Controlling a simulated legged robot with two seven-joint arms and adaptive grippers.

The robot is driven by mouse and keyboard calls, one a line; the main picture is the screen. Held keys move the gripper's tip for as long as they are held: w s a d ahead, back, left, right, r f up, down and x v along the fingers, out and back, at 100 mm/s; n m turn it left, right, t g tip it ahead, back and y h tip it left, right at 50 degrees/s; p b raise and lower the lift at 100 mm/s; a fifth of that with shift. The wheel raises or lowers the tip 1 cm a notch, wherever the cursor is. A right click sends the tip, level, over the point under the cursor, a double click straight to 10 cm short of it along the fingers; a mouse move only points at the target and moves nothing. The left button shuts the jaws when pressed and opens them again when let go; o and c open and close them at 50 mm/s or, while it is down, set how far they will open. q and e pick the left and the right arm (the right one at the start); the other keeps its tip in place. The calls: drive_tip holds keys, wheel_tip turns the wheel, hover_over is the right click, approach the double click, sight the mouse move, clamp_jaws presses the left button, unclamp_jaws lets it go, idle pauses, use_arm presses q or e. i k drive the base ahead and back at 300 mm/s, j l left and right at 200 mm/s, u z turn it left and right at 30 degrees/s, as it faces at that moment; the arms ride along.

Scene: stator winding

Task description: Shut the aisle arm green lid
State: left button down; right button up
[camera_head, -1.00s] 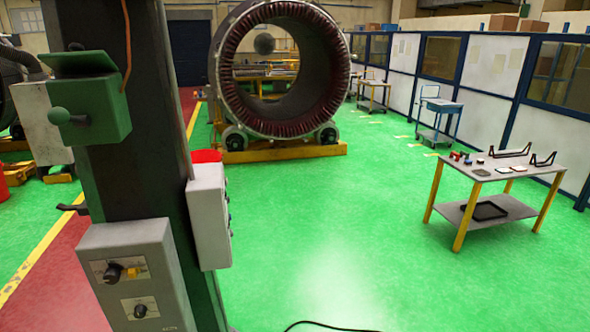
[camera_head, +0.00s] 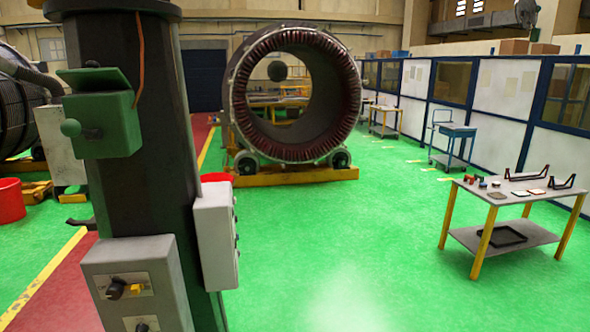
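A green box (camera_head: 108,128) is fixed to the upper part of a dark column at the left. Its green lid (camera_head: 94,80) is raised and tilted at the top of the box, so the box stands open. Neither of my grippers shows in the head view.
The dark column (camera_head: 150,190) also carries a grey control box (camera_head: 140,275) and a light side box (camera_head: 215,235). A large stator ring (camera_head: 240,100) stands behind. A work table (camera_head: 520,236) is at the right. Green floor (camera_head: 350,240) between is clear.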

sight(94, 77)
drive_tip(key=i+l+u, duration=0.1)
drive_tip(key=i+u, duration=0.3)
drive_tip(key=i+l+u, duration=0.15)
drive_tip(key=i+u, duration=0.3)
drive_tip(key=k, duration=0.1)
